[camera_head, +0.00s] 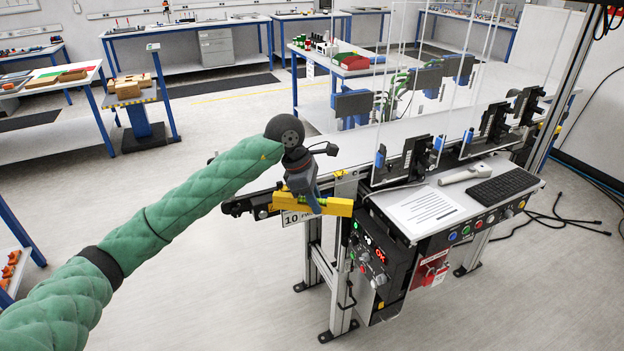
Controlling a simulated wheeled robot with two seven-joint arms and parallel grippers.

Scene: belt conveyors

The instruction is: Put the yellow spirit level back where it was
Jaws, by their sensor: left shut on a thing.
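The yellow spirit level (338,206) is a short yellow bar with a green vial area near its middle. It lies roughly level in the picture, in front of the near end of the conveyor. My left arm, in a green padded sleeve, reaches in from the left. My left gripper (314,205) points down and is shut on the spirit level. The level overlaps the conveyor's end and number sign in the picture; I cannot tell whether it touches them. My right gripper is not in view.
The conveyor (355,150) runs back to the right beside clear panels and black devices. A control panel (450,235) holds a paper sheet (425,210), a scanner-like device (463,173) and a black keyboard (502,187). Workbenches stand behind. The floor at front left is clear.

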